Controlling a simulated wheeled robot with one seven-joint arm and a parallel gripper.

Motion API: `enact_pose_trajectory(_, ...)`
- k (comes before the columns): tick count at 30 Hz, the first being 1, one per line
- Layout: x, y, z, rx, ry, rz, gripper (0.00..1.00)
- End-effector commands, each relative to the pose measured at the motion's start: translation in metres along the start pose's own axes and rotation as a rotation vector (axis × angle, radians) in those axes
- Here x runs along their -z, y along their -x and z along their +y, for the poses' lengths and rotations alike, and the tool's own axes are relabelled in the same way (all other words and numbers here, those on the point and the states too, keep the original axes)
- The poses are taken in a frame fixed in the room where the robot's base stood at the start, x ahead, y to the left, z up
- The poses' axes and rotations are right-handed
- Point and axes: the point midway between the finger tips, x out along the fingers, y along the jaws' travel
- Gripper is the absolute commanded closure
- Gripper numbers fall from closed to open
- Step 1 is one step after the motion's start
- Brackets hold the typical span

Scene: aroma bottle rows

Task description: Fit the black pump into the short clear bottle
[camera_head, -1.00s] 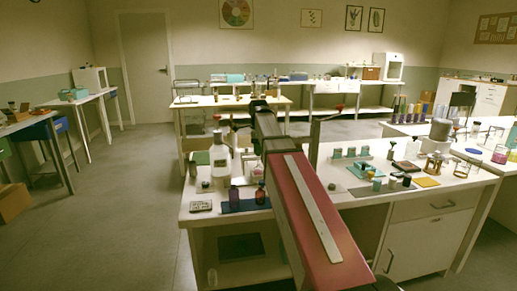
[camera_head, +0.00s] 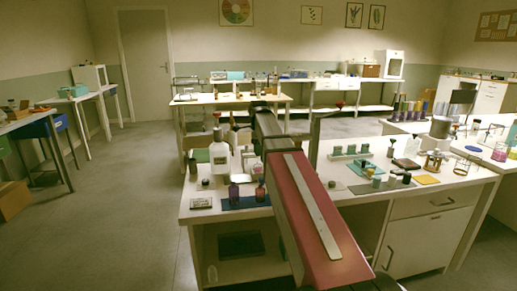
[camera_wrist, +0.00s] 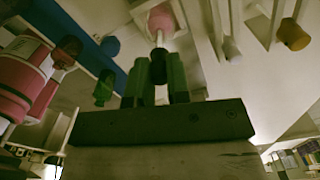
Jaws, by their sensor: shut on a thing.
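In the wrist view my gripper (camera_wrist: 159,62) is shut on the black pump (camera_wrist: 157,68), which sits between its two dark green fingers. A pale thin tube (camera_wrist: 159,38) runs from the pump toward a pinkish see-through bottle (camera_wrist: 160,17) at the top edge. This looks like the short clear bottle, cut off by the frame. The tube overlaps the bottle's near end; I cannot tell whether its tip is inside. The pump body is apart from the bottle. In the head view my red arm covers the gripper and the pump.
In the head view a tall white bottle (camera_head: 219,158) stands left of my arm. Purple (camera_head: 234,192) and reddish (camera_head: 260,192) bottles stand on a blue mat (camera_head: 238,204). Small jars and a teal tray (camera_head: 364,168) are to the right. A large labelled pink bottle (camera_wrist: 28,75) is at the wrist view's left.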

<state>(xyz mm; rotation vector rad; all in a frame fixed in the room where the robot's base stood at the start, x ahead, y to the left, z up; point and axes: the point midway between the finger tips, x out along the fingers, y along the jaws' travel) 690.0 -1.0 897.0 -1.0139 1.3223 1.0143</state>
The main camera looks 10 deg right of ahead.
Motion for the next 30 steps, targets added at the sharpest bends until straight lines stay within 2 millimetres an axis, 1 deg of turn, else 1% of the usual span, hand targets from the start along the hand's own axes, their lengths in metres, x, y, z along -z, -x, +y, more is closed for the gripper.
enact_pose_trajectory(19, 0.000, -0.004, 0.000, 0.000, 0.000, 0.000, 1.00)
enact_pose_trajectory(30, 0.000, -0.013, 0.000, 0.001, 0.000, 0.000, 1.00)
